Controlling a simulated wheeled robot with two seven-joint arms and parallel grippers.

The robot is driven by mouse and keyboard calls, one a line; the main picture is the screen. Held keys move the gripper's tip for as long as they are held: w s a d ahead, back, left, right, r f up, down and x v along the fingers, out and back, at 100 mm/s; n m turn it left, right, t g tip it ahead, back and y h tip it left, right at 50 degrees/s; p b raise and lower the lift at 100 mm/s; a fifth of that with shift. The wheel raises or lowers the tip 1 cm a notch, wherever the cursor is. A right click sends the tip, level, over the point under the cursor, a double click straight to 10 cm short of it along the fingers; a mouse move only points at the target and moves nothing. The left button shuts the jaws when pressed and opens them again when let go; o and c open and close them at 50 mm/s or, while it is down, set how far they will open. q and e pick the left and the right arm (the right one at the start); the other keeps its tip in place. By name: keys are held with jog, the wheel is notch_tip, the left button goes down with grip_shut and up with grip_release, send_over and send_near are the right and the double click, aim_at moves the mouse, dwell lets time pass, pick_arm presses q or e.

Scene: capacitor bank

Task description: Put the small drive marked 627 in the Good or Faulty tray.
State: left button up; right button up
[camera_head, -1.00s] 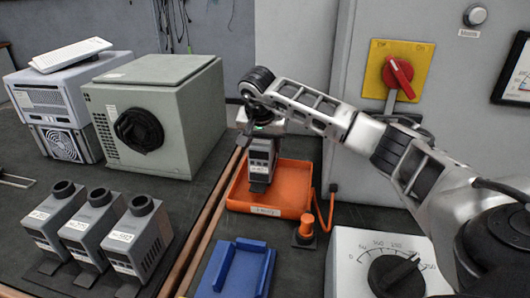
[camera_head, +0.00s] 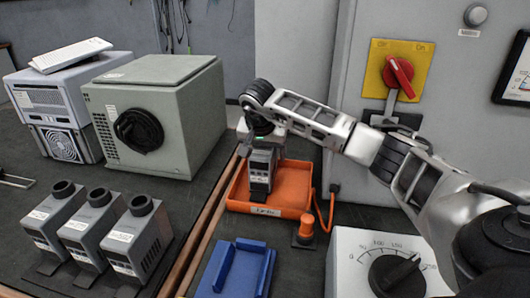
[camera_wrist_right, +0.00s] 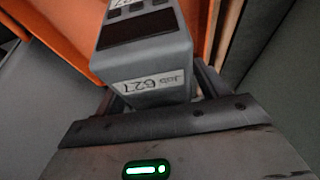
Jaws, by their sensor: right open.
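The small grey drive (camera_head: 261,170) stands roughly upright inside the orange tray (camera_head: 239,204). In the right wrist view the drive (camera_wrist_right: 150,75) shows a white label reading 627, with the orange tray (camera_wrist_right: 60,28) around it. The tray's front label is too blurred to read surely. My right gripper (camera_head: 262,143) is above the drive, at its top end, with its jaws open around it; the fingertips are mostly hidden. A blue tray (camera_head: 224,288) lies in front of the orange one and looks empty. My left gripper is not in view.
Several grey drives in a row (camera_head: 138,240) stand at the left front. A grey oven-like box (camera_head: 150,110) is at the back left. An orange plug-like piece (camera_head: 305,228) and a dial box (camera_head: 350,255) stand right of the trays. A red switch (camera_head: 400,75) is on the cabinet.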

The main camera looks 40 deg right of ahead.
jog(key=p+v, duration=0.1)
jog(key=v, duration=1.1)
